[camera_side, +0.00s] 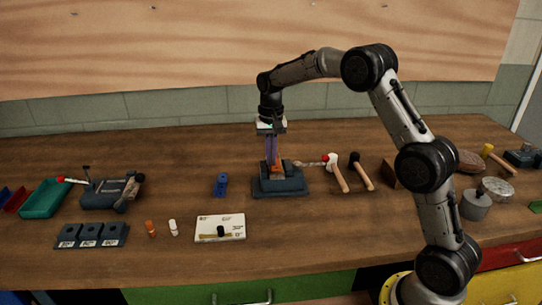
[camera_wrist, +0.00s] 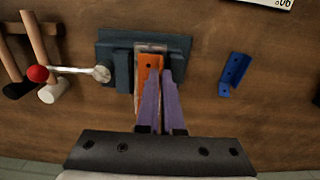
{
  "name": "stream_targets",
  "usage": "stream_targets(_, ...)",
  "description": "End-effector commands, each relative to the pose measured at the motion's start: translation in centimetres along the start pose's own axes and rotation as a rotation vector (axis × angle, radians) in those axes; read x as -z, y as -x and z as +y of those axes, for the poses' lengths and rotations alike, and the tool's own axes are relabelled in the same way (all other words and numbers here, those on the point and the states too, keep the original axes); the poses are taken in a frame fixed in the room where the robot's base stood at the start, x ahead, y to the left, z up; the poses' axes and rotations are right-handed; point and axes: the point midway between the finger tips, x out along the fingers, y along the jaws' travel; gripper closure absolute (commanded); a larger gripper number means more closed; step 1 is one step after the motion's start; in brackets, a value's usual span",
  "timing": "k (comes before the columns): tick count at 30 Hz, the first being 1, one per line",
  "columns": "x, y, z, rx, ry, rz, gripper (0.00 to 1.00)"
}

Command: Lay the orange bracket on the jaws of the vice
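The orange bracket (camera_side: 278,169) is at the top of the dark blue-grey vice (camera_side: 292,187). In the wrist view the bracket (camera_wrist: 148,66) lies lengthwise over the middle of the vice (camera_wrist: 178,46), with a hole showing near its far end. My gripper (camera_side: 271,162) points down, its purple fingers reaching the bracket. In the wrist view the fingers (camera_wrist: 160,75) are close together with a narrow gap, and the left finger covers part of the bracket. I cannot tell whether they grip it or whether the bracket rests fully on the jaws.
The vice's red-tipped handle (camera_side: 325,159) sticks out towards two hammers (camera_side: 340,178). A blue bracket (camera_side: 221,184) lies on the bench left of the vice. A white marked board (camera_side: 235,228) is in front. Bare bench lies between the blue bracket and the vice.

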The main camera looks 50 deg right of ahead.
Motion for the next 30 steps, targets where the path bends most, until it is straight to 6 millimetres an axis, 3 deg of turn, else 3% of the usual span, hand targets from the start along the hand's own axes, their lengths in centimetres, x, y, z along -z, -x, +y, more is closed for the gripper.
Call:
stream_targets(20, -0.01, -1.09, 0.01, 0.000, 0.000, 0.000, 1.00)
stream_targets(21, -0.01, -1.09, 0.01, 0.000, 0.000, 0.000, 0.89)
stream_targets(26, -0.01, -1.08, 0.01, 0.000, 0.000, -0.001, 0.61)
stream_targets(30, -0.01, -1.07, 0.01, 0.000, 0.000, 0.000, 0.61)
